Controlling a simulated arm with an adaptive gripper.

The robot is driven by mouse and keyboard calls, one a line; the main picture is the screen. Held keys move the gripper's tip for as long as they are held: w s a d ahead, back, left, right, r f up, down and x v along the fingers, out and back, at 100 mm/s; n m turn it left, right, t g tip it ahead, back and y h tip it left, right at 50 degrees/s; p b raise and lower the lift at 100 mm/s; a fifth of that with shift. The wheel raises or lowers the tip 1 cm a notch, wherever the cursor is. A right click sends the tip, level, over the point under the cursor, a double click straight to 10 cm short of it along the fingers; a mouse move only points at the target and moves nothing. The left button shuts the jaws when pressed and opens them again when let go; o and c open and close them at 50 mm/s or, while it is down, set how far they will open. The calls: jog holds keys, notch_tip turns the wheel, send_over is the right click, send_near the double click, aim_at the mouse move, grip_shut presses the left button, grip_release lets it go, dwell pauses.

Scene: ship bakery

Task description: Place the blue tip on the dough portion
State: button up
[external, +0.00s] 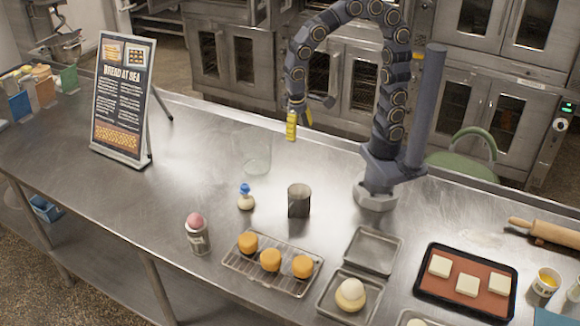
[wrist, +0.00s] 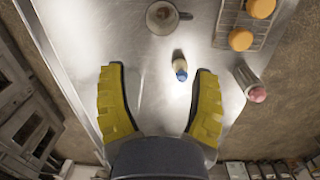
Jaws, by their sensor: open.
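The blue tip (external: 245,188) is a small blue-topped piece with a whitish lower part. It stands on a pale, rounded dough portion (external: 246,203) left of the table's middle; whether they merely touch or are joined is too small to tell. In the wrist view, the blue tip (wrist: 181,75) points toward my gripper and the pale portion (wrist: 179,59) lies just beyond it. My gripper (external: 299,120) is open and empty, with yellow fingers, raised near the table's back edge. In the wrist view, my gripper (wrist: 159,70) has its fingers wide apart, with the blue tip between their lines.
A metal cup (external: 298,201) stands right of the blue tip, with a clear glass vessel (external: 251,155) behind. A can with a pink ball (external: 198,240) and a wire rack (external: 287,284) of orange cakes are in front. A sign (external: 122,100) stands left.

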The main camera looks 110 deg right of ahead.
jog(key=s+r+n, duration=0.1)
jog(key=s+n, duration=0.9)
jog(key=s, duration=0.6)
jog(key=shift+a+r+g, duration=0.15)
jog(key=shift+a+g, duration=0.25)
jog(key=shift+a, duration=0.05)
